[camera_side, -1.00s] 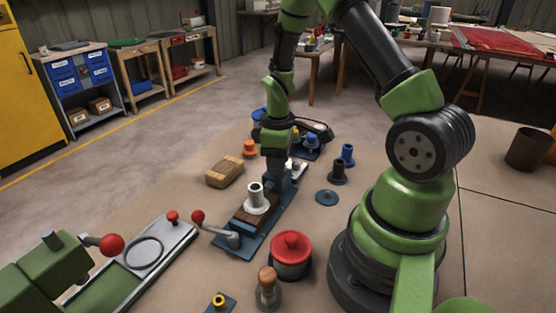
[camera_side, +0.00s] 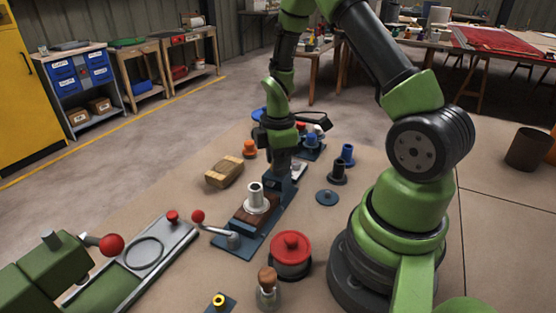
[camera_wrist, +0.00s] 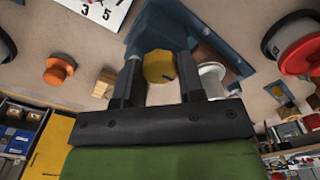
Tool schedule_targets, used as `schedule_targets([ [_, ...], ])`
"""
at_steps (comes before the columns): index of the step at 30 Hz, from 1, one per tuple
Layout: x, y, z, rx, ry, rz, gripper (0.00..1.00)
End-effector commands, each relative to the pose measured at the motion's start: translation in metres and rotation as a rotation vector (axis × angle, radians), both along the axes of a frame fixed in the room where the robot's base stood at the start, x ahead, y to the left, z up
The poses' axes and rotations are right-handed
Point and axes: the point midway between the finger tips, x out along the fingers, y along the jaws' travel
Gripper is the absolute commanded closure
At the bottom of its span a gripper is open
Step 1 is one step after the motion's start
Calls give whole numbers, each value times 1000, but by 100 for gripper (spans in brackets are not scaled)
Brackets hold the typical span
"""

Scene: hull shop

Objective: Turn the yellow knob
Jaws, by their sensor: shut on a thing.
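The yellow knob (camera_wrist: 158,66) sits on the upright part of a blue fixture (camera_wrist: 165,27). In the wrist view it shows between the two fingers of my gripper (camera_wrist: 158,80), which is shut on it. A dark mark shows on the knob's face. In the side view my gripper (camera_side: 281,170) points down at the back end of the blue fixture (camera_side: 235,243), and the knob is hidden there. A white plate with the numbers 3 and 5 (camera_wrist: 98,10) lies beside the fixture.
A green machine (camera_side: 50,275) is at the front left.

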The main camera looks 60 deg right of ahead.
Motion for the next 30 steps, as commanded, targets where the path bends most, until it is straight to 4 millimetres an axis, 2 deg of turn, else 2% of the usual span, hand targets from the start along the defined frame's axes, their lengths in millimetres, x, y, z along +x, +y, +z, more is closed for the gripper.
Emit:
schedule_targets([
  [10, 0, 0, 0, 0, 0, 4, 88],
  [11, 0, 0, 0, 0, 0, 4, 58],
  [13, 0, 0, 0, 0, 0, 4, 41],
  [14, 0, 0, 0, 0, 0, 3, 39],
  [23, 0, 0, 2, -1, -1, 2, 39],
  [26, 1, 0, 12, -3, -4, 1, 39],
  [30, 1, -1, 37, -4, -7, 3, 39],
])
